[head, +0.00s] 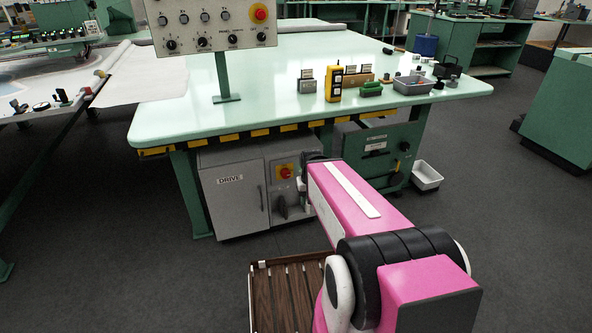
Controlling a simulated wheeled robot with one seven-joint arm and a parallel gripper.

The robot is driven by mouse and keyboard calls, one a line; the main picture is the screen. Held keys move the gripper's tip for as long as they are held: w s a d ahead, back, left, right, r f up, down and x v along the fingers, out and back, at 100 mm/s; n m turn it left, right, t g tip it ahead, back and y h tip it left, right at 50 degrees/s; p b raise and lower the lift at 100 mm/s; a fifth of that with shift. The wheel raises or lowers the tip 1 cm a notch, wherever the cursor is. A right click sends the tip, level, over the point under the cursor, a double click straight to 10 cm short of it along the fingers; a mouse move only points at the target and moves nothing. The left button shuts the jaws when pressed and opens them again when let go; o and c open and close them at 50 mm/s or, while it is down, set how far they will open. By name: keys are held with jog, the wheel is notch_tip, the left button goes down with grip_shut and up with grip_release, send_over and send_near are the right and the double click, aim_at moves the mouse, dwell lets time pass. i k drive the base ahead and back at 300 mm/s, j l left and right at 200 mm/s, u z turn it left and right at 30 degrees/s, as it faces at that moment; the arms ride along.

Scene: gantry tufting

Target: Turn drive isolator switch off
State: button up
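The grey cabinet labelled DRIVE (230,205) stands under the front of the pale green table.
The table (240,95) overhangs the cabinet, with a yellow-black striped front edge. A green cabinet (378,150) stands to the right, with a white bin (426,176) on the floor. A control panel (212,25) rises above the table. Floor to the left front is clear.

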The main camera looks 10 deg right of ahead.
aim_at(286, 173)
jog(key=k+j+z, duration=0.1)
jog(key=j+z, duration=0.2)
jog(key=k+j+z, duration=0.1)
jog(key=j+z, duration=0.15)
jog(key=k+j+z, duration=0.15)
jog(key=z, duration=0.15)
jog(key=j, duration=0.15)
